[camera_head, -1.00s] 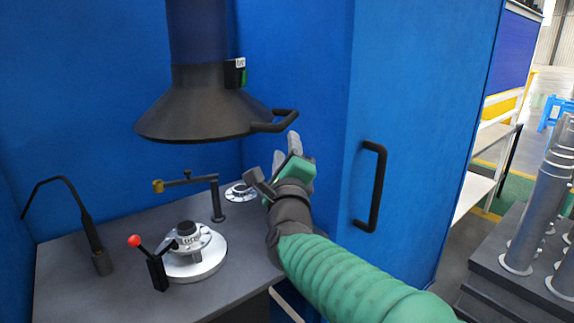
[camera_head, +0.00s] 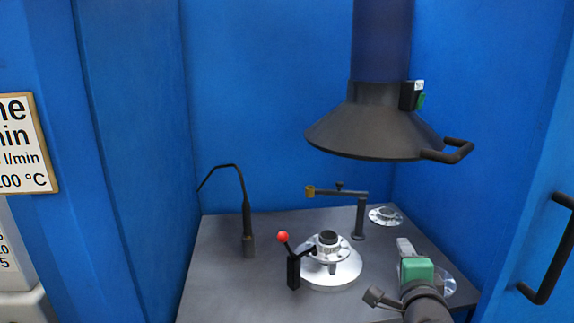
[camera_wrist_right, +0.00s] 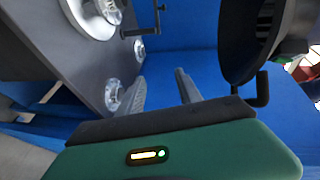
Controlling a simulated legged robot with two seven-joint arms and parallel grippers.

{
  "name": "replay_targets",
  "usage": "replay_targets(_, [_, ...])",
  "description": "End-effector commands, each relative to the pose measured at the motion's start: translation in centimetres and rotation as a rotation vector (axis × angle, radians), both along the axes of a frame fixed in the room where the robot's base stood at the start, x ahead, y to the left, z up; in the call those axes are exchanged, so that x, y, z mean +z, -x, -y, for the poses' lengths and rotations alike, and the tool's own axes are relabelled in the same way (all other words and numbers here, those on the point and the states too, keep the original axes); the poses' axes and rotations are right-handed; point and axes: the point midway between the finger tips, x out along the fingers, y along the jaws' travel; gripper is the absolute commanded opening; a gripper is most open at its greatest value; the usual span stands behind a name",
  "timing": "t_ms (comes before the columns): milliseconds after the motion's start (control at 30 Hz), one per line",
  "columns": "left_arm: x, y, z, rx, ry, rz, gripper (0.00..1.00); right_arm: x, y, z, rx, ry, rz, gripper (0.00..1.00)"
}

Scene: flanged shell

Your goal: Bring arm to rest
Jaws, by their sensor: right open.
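My right gripper (camera_head: 405,250) is in the lower right of the head view, over the right front part of the grey worktop (camera_head: 225,290). In the right wrist view its two fingers (camera_wrist_right: 160,90) stand apart with nothing between them. A flanged silver part (camera_head: 445,284) lies on the worktop just right of the gripper, partly hidden by it. It cannot be told whether the gripper touches anything. My left gripper is not in view.
A dark hood (camera_head: 370,130) with a handle hangs above. A fixture (camera_head: 330,270) with a red-knobbed lever (camera_head: 283,238), a swing arm (camera_head: 360,215), a bent lamp-like rod (camera_head: 246,215) and another flange (camera_head: 385,215) stand on the worktop. A door handle (camera_head: 548,250) is at right.

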Motion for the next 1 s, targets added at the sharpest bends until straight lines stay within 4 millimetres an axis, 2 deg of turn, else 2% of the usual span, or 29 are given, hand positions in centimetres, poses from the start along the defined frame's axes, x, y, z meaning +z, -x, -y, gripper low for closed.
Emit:
replay_targets(33, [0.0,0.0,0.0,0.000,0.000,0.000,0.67,-4.4,0.6,-1.7,0.094,0.113,-0.148,0.41])
replay_targets(100, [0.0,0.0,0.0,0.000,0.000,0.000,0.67,-10.2,2.3,-3.7,0.248,0.283,-0.348,0.41])
replay_targets(200, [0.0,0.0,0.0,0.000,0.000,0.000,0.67,-17.2,5.9,-5.7,0.473,0.493,-0.583,0.41])
replay_targets(300, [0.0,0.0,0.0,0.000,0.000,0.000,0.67,-22.3,10.0,-6.9,0.685,0.660,-0.762,0.41])
replay_targets(400, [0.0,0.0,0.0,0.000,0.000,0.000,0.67,-26.2,14.2,-7.5,0.887,0.791,-0.903,0.41])
replay_targets(567, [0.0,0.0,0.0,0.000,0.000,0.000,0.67,-30.6,21.1,-7.5,1.216,0.964,-1.081,0.41])
replay_targets(600, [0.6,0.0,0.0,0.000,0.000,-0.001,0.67,-30.7,22.5,-7.4,1.288,0.996,-1.113,0.41])
replay_targets(633, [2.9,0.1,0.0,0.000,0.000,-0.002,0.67,-28.1,22.1,-7.4,1.272,0.994,-1.103,0.41])
replay_targets(700, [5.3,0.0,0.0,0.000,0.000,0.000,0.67,-25.7,22.0,-7.4,1.266,0.991,-1.101,0.41])
replay_targets(900, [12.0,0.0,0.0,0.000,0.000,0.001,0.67,-19.0,21.9,-7.4,1.261,0.989,-1.099,0.41])
replay_targets(1000, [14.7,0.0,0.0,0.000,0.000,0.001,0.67,-16.3,21.8,-7.4,1.261,0.988,-1.098,0.41])
